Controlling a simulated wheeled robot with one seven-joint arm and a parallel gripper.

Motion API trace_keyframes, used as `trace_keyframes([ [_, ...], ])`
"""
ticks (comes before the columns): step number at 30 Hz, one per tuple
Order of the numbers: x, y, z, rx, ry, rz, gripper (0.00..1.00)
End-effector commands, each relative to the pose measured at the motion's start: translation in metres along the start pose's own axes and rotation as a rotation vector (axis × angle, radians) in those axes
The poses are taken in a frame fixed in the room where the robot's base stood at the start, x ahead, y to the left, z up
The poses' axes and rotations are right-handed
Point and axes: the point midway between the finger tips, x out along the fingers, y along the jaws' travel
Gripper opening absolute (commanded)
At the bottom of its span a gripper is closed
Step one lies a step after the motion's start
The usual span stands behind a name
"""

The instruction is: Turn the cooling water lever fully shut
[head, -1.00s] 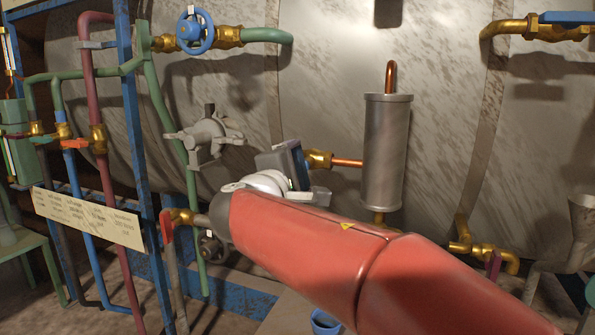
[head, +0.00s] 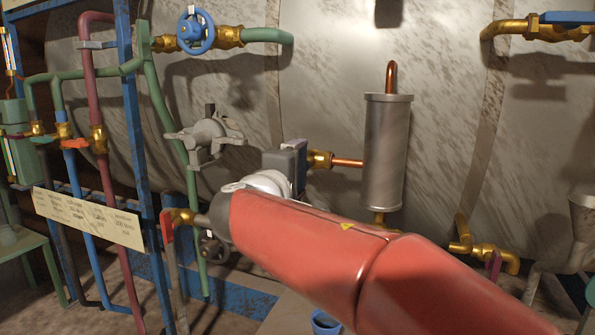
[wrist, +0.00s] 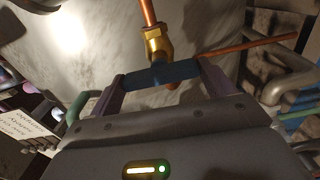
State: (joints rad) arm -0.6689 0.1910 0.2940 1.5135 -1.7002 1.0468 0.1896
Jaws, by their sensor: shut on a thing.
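The cooling water lever (wrist: 160,76) is a dark blue bar in the wrist view, lying across in front of a brass valve body (wrist: 157,44). My gripper (wrist: 164,77) is shut on this lever, with one finger at each end of the bar. In the head view my gripper (head: 284,165) is just left of the brass valve fitting (head: 318,159), whose copper pipe runs to the grey cylinder (head: 385,150). The lever itself is hidden there behind my gripper and wrist.
A blue handwheel valve (head: 195,31) and a grey clamp-like fitting (head: 207,136) are above and left of my gripper. A blue frame with coloured pipes and a paper label (head: 88,217) stands at left. A large metal tank (head: 330,45) fills the background.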

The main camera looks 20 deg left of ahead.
Motion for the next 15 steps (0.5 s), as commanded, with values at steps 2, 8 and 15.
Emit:
trace_keyframes([
  [2, 0.0001, -0.0015, 0.0003, 0.003, -0.002, -0.003, 0.59],
  [8, 0.0002, -0.0011, 0.0004, 0.001, -0.002, -0.002, 1.00],
  [15, -0.0036, -0.0004, 0.0000, 0.000, 0.000, -0.001, 1.00],
])
